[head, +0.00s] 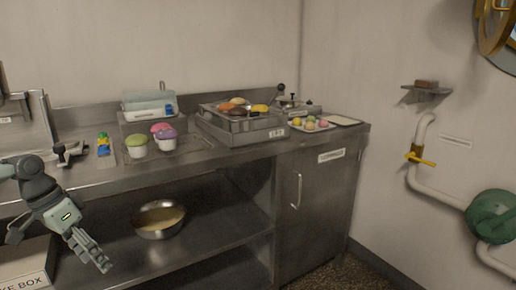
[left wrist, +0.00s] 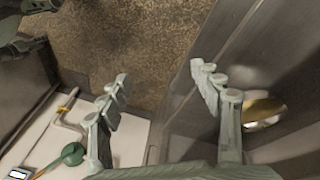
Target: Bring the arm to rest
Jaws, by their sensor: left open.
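My left arm comes in from the left in the head view. My left gripper (head: 92,252) hangs in front of the steel counter (head: 225,164), below its top edge, and points down and to the right. The left wrist view shows the left gripper (left wrist: 160,90) with its two fingers wide apart and nothing between them. Brown speckled floor lies beyond the fingers. My right gripper is in neither view.
A metal bowl (head: 158,219) stands on the lower shelf, right of the gripper. Cupcakes, a tray of buns (head: 240,112) and a plate of small coloured balls (head: 312,124) stand on the counter. A cake box (head: 28,276) is below the arm. A cabinet door (head: 318,205) is shut.

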